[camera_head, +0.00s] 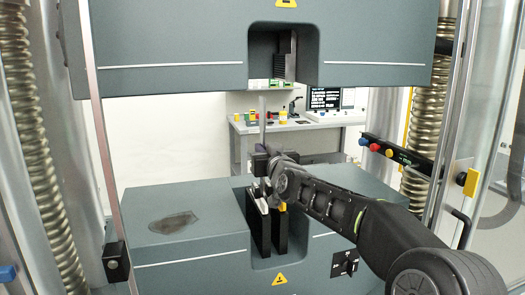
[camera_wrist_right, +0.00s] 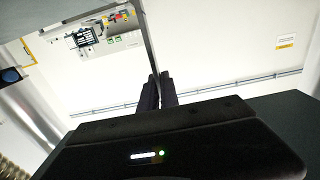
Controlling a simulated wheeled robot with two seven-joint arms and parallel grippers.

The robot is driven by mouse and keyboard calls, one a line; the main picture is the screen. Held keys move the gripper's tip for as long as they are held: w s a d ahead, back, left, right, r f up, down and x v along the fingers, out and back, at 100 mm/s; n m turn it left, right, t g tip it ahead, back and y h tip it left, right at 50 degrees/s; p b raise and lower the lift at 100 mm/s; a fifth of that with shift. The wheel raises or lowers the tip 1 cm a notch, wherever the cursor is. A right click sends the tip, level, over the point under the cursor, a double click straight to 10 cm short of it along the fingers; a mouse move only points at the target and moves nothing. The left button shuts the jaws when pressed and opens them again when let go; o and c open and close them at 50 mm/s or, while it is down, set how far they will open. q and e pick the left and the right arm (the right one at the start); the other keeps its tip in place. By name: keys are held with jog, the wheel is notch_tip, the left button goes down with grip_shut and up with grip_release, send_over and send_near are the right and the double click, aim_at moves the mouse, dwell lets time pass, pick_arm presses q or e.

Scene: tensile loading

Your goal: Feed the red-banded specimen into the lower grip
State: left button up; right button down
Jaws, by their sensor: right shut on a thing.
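The specimen (camera_head: 262,125) is a thin grey upright bar. Its upper part rises from my right gripper (camera_head: 263,165), and its lower part is mostly hidden by the gripper. I cannot make out a red band. In the right wrist view the bar (camera_wrist_right: 149,42) runs up from between the dark fingertips (camera_wrist_right: 158,90), which are shut on it. The lower grip (camera_head: 265,240) shows as dark upright jaws in a recess of the lower block, just below my gripper. I cannot tell whether the bar's lower end is between the jaws. My left gripper is not in view.
The upper crosshead (camera_head: 180,45) hangs above, with the upper grip (camera_head: 283,62) in its recess. The lower block (camera_head: 190,195) has a dark patch on top. A button panel (camera_head: 390,152) stands at right. Ribbed columns flank the frame. A bench with a monitor is behind.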

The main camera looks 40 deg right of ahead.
dwell(0.7)
jog(key=c, duration=1.6)
grip_release()
jog(key=shift+f, duration=0.1)
jog(key=shift+o, duration=0.4)
jog(key=shift+f, duration=0.2)
jog(key=b+v, duration=0.3)
jog(key=v, duration=0.4)
jog(key=shift+s+a, duration=0.15)
jog(key=shift+s, duration=0.25)
jog(key=shift+r, duration=0.15)
